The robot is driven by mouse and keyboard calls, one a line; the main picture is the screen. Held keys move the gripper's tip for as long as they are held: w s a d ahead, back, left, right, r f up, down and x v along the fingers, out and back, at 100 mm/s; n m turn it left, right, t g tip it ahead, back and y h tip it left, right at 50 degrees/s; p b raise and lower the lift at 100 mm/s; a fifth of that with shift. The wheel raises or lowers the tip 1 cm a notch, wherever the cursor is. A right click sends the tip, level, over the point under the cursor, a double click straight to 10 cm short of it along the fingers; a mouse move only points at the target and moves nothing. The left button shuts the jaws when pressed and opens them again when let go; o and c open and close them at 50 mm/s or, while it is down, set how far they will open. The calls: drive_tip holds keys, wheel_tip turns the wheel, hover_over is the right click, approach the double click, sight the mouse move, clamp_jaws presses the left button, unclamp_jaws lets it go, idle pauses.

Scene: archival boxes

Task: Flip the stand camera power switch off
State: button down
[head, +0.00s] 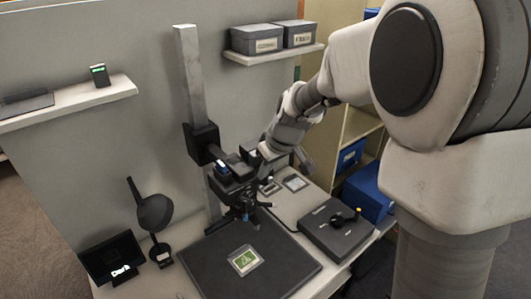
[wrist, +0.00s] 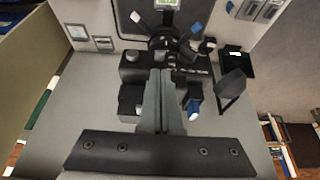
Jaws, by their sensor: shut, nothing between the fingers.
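The stand camera (head: 232,178) is a dark body on a carriage on the tall grey column (head: 188,85), above a dark baseboard (head: 290,268). My gripper (head: 252,158) is at the top of the camera, reaching in from the right. In the wrist view my gripper (wrist: 161,72) has its two grey fingers together, shut and empty, with the tips at the edge of the dark camera body (wrist: 135,68). I cannot tell whether they touch it. Small knobs show on the camera; I cannot make out which part is the power switch or its position.
A card with a green picture (head: 244,261) lies on the baseboard. A dark lamp (head: 155,212) and a small screen (head: 112,258) stand left. A control box with a black knob (head: 335,228) is at right. Shelves (head: 70,103) hang on the wall panel.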

sight(262, 188)
drive_tip(key=shift+x, duration=2)
drive_tip(key=shift+f+b, duration=0.1)
drive_tip(key=shift+b, duration=0.25)
drive_tip(key=shift+s+d+f+t+y+b, duration=0.2)
drive_tip(key=shift+t+y+b, duration=0.3)
drive_tip(key=shift+b, duration=3.25)
drive_tip(key=b, duration=0.2)
drive_tip(key=t+b, duration=0.1)
drive_tip(key=b, duration=0.1)
drive_tip(key=shift+s+f+b, duration=0.2)
drive_tip(key=shift+f+b, duration=0.1)
drive_tip(key=shift+f, duration=0.1)
drive_tip(key=b, duration=0.3)
drive_tip(key=shift+s+d+f+t+y, duration=0.1)
drive_tip(key=shift+f+t+y, duration=0.1)
drive_tip(key=shift+t+y, duration=0.15)
drive_tip(key=t+b, duration=0.1)
drive_tip(key=b, duration=0.4)
drive_tip(key=shift+s+d+f+y, duration=0.1)
drive_tip(key=shift+s+y, duration=0.05)
drive_tip(key=shift+y, duration=0.2)
drive_tip(key=b, duration=0.3)
drive_tip(key=shift+s+d+f, duration=0.1)
drive_tip(key=shift+s+f, duration=0.05)
drive_tip(key=shift+r, duration=0.25)
drive_tip(key=shift+p, duration=0.3)
